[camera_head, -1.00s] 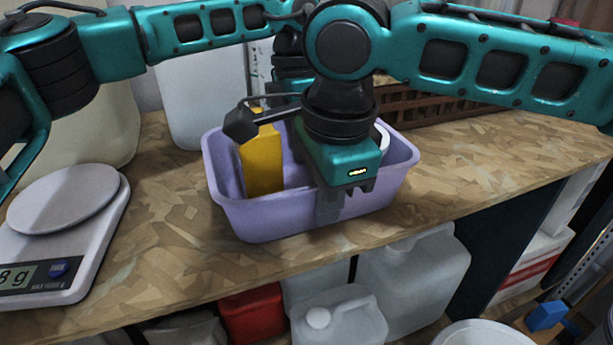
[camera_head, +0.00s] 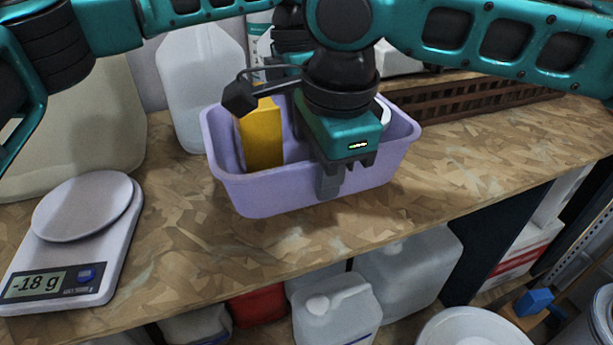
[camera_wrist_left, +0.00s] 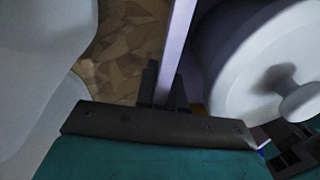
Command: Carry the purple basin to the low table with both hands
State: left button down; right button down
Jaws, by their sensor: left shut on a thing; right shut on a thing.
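The purple basin (camera_head: 270,190) is at the wooden bench, roughly level; whether its bottom touches the bench is hard to tell. A yellow box-like item (camera_head: 262,135) and a partly hidden white item (camera_head: 384,108) are inside. My right gripper (camera_head: 332,182) is shut on the middle of the near wall. My left gripper is at the far side, its fingertips hidden in the head view. In the left wrist view its fingers (camera_wrist_left: 165,92) are shut on the thin basin wall (camera_wrist_left: 178,45), beside a white round knobbed item (camera_wrist_left: 270,75). I make out no low table.
A scale (camera_head: 75,240) stands left on the bench (camera_head: 190,240). Large pale canisters (camera_head: 200,90) stand behind, and a brown slatted crate (camera_head: 460,100) behind right. White jugs (camera_head: 335,310) and a red container (camera_head: 258,306) are below. The bench right of the basin is clear.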

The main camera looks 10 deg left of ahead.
aim_at(300, 144)
jog(key=shift+f, duration=0.1)
dwell(0.6)
